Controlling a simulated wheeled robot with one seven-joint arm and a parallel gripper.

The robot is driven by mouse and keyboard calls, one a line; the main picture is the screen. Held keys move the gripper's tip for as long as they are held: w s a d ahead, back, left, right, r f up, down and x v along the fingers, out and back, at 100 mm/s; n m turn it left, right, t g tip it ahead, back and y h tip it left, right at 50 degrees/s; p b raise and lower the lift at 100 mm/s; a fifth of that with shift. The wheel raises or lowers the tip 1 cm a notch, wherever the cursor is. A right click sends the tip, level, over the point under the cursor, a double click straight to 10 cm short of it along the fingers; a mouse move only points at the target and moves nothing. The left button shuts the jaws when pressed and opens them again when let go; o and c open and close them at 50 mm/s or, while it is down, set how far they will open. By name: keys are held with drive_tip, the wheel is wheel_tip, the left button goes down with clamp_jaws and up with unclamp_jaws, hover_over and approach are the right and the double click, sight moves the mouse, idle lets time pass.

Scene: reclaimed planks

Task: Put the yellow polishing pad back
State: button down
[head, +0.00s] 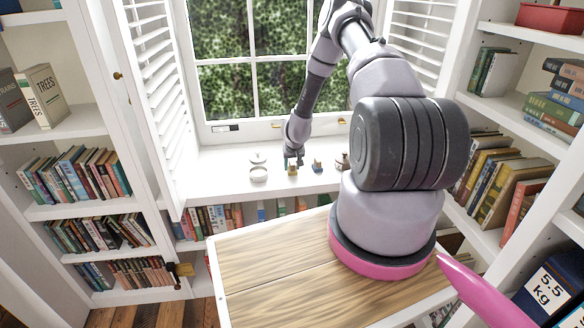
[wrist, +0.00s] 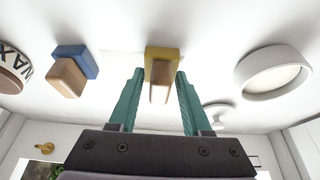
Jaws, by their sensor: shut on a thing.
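The yellow polishing pad (head: 292,170) with its wooden handle is at the white window sill, below my gripper (head: 293,159). In the wrist view my gripper (wrist: 158,93) has its green fingers on either side of the handle of the yellow pad (wrist: 161,53), shut on it. The pad is at or very near the sill surface; I cannot tell whether it touches. A blue pad (wrist: 78,62) with a wooden handle stands beside it, and shows right of it in the head view (head: 317,165). A round white dish (wrist: 272,74) is on the other side, at left in the head view (head: 258,174).
A round tin (head: 342,160) with WAX lettering stands right of the blue pad. A white lid (head: 257,158) lies behind the dish. The window (head: 250,75) rises behind the sill (head: 220,180). Bookshelves flank both sides, and a wooden tabletop (head: 285,275) is in front.

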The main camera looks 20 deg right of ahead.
drive_tip(key=shift+f, duration=0.2)
drive_tip(key=shift+c, duration=1.7)
unclamp_jaws()
